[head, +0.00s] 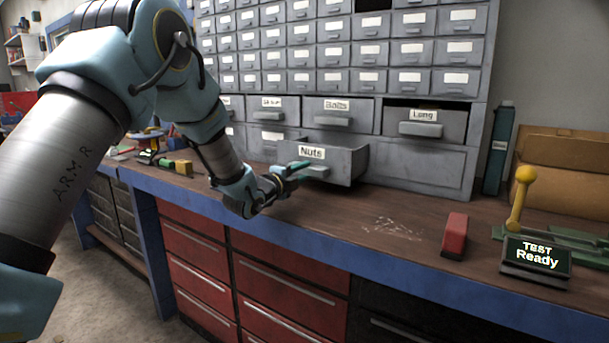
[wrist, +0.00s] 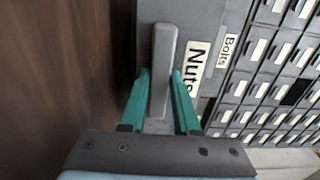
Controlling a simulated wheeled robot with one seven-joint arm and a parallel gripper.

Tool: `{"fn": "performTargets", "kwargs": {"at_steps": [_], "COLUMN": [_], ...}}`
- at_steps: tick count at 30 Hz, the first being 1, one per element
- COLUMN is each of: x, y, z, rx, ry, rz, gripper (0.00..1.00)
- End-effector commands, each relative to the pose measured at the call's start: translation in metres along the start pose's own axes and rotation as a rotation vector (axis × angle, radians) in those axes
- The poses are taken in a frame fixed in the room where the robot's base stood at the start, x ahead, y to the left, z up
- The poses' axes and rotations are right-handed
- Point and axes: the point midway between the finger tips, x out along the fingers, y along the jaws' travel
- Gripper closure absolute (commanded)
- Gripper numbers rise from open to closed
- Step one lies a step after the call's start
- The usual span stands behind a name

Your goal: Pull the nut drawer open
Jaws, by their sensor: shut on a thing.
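The nut drawer (head: 345,164), a grey drawer with a white "Nuts" label, is in the lower part of the grey cabinet in the head view. It stands out past the drawers around it, so it is at least partly open. In the wrist view its grey handle (wrist: 163,60) lies between the two green fingers. My gripper (head: 297,168) is at the drawer front and shut on this handle; its fingers (wrist: 161,88) sit on both sides of it. The inside of the drawer is mostly hidden.
The "Bolts" drawer (head: 338,113) is above, and the "Long" drawer (head: 425,122) stands slightly open. The wooden bench top (head: 385,215) is clear before the drawer. A red block (head: 454,236) and a "TEST Ready" sign (head: 537,256) with a yellow-knobbed lever (head: 522,190) stand right.

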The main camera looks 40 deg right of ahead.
Motion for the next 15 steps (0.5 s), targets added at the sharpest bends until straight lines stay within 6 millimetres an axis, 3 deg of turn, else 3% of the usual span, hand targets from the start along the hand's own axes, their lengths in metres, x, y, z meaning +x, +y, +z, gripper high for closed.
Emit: {"fn": "performTargets", "kwargs": {"at_steps": [2,3,10,15], "x": [-0.0001,0.0,0.0002,0.0003], "y": [0.0008,0.0008,0.0005,0.0002], "z": [0.0003,0.0003,0.0002,0.0001], "rx": [0.0,0.0,0.0,0.0], "ry": [-0.001,-0.001,0.0,0.0], "rz": [0.002,0.002,0.001,0.001], "gripper": [1.0,0.67,0.41,0.4]}}
